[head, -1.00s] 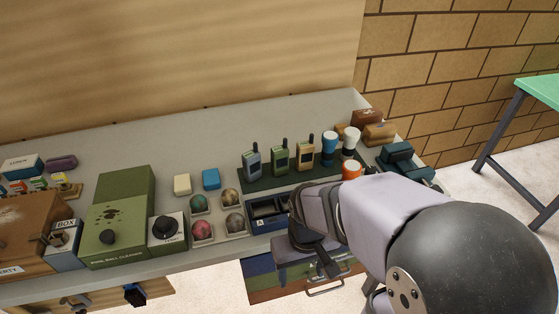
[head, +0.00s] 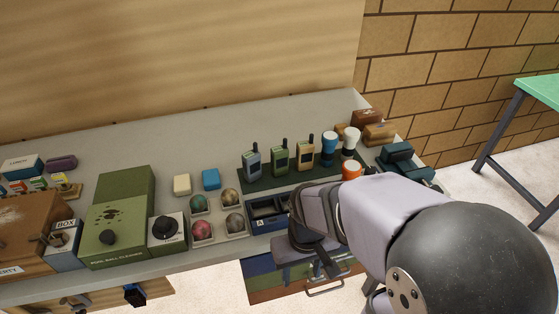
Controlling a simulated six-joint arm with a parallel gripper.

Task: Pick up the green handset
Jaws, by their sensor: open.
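The green handset (head: 280,159) stands upright with its antenna up on a dark green mat or base (head: 262,181) toward the back of the counter. It is between a blue-grey handset (head: 251,163) on its left and a tan handset (head: 306,154) on its right. My gripper (head: 322,266) is at the counter's front edge, below and right of the green handset in the picture and well apart from it. It is open, with nothing seen in it. My wrist and arm partly hide it and the counter's front right part.
A blue tray (head: 268,214) lies between my wrist and a holder of several balls (head: 201,229). Blue and white torches (head: 329,146) stand right of the tan handset, with an orange-topped item (head: 351,170) in front. A green box (head: 120,215) is at left. An open drawer (head: 262,288) juts out below.

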